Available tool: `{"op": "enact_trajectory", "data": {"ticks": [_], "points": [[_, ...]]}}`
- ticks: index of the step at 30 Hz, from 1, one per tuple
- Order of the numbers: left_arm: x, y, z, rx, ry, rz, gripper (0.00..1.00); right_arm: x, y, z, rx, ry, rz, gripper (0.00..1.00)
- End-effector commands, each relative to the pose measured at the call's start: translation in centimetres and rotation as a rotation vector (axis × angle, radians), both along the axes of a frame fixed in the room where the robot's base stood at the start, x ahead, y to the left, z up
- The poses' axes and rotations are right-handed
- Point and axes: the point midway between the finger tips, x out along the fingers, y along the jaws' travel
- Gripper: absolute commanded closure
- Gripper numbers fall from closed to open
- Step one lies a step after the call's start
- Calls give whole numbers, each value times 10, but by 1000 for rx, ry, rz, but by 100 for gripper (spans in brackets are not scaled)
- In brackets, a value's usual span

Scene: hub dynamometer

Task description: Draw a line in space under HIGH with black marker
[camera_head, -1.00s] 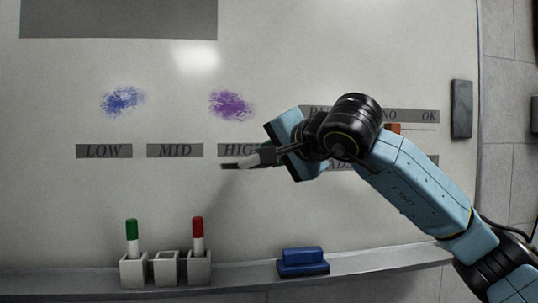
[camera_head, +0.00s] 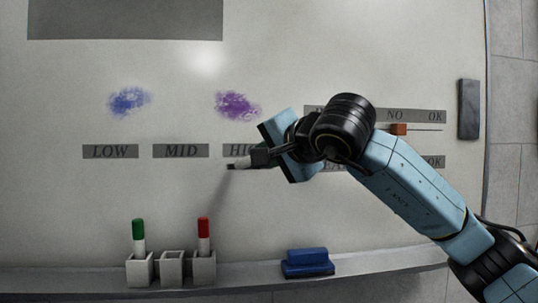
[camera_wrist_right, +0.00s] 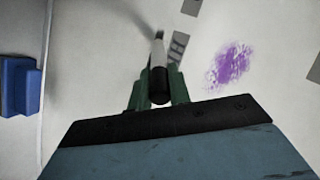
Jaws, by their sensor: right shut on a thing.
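The HIGH label (camera_head: 236,151) is a grey strip on the whiteboard, its right part hidden behind my right gripper. It also shows in the right wrist view (camera_wrist_right: 178,46). My right gripper (camera_head: 258,158) is shut on the black marker (camera_head: 241,163), which has a white barrel and dark parts. In the wrist view the marker (camera_wrist_right: 158,60) sits between the green fingers (camera_wrist_right: 159,92) and points toward the board. In the head view its tip overlaps the lower edge of the label. I cannot tell whether it touches the board. No line shows under HIGH. My left gripper is not in view.
The LOW (camera_head: 110,151) and MID (camera_head: 181,151) labels lie left of HIGH. A purple scribble (camera_head: 237,105) and a blue scribble (camera_head: 129,101) are above. Green (camera_head: 138,230) and red (camera_head: 204,228) markers stand in holders on the ledge, beside a blue eraser (camera_head: 307,257).

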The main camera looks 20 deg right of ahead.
Motion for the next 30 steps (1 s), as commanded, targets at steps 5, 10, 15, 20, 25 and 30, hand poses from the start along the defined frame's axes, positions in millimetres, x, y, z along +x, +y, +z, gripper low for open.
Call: {"op": "enact_trajectory", "data": {"ticks": [5, 10, 15, 20, 25, 30], "points": [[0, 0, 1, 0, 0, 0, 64, 3, 7, 0, 1, 0, 0, 100], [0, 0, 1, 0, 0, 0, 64, 3, 6, 0, 1, 0, 0, 100], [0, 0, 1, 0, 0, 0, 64, 3, 8, 0, 1, 0, 0, 100], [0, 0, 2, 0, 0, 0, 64, 6, 15, 1, 1, -1, 0, 100], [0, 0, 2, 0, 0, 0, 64, 7, 19, 0, 1, 0, -1, 100], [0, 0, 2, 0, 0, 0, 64, 7, 18, 0, 1, 1, -2, 100]]}}
